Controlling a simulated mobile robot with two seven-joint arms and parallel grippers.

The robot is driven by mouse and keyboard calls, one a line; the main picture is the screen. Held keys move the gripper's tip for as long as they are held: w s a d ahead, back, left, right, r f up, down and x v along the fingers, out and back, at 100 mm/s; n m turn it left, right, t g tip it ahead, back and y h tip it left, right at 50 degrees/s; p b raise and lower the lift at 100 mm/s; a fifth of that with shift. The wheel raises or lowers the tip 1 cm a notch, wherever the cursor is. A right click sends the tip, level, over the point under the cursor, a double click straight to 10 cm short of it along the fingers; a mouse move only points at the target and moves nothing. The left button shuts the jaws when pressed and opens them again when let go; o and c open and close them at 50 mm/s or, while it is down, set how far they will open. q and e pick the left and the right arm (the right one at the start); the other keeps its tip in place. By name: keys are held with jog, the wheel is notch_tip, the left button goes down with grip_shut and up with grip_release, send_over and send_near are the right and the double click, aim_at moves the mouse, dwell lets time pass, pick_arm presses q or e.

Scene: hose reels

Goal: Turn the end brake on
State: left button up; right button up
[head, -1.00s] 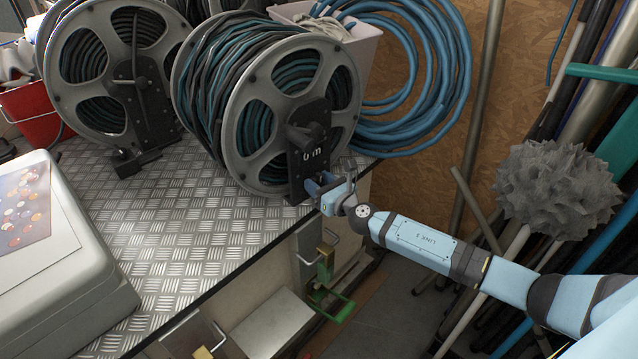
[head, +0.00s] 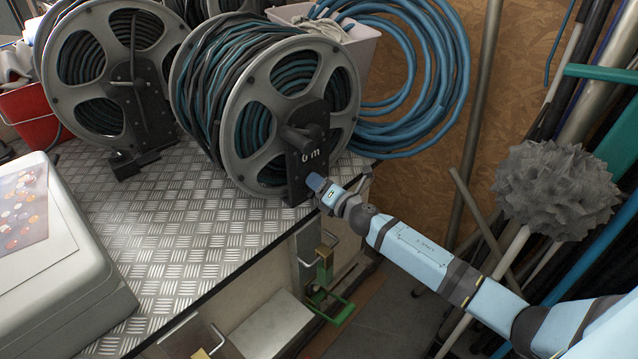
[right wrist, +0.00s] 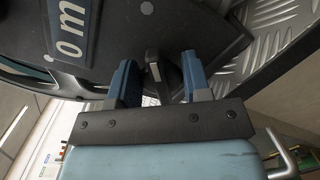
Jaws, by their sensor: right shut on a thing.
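The end hose reel (head: 262,122) stands at the right end of the metal-topped bench, wound with dark and blue hose. Its black side bracket (head: 306,160) carries a crank handle and white lettering. My right gripper (head: 314,181) is at the foot of this bracket and hides the brake in the head view. In the right wrist view, the dark brake lever (right wrist: 154,73) with a pale stripe sits between the two blue fingers of my right gripper (right wrist: 160,76), which is shut on it. My left gripper is not in view.
A second reel (head: 105,80) stands to the left on the tread-plate bench top (head: 190,225). A white case (head: 60,290) is at the front left. A blue hose coil (head: 455,75) hangs at the back. Poles and a spiky grey brush (head: 556,192) crowd the right.

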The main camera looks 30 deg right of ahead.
jog(key=m+p, duration=0.1)
jog(key=m, duration=0.3)
jog(key=shift+f+m, duration=0.1)
jog(key=shift+m, duration=0.2)
jog(key=shift+m+p, duration=0.55)
jog(key=shift+m, duration=0.15)
jog(key=shift+d+f+m, duration=0.1)
jog(key=shift+f+m, duration=0.05)
jog(key=shift+m, duration=0.55)
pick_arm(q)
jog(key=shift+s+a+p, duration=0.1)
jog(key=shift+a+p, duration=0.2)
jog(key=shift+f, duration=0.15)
pick_arm(e)
jog(key=shift+m, duration=0.3)
jog(key=o, duration=0.9)
jog(key=shift+c, duration=0.2)
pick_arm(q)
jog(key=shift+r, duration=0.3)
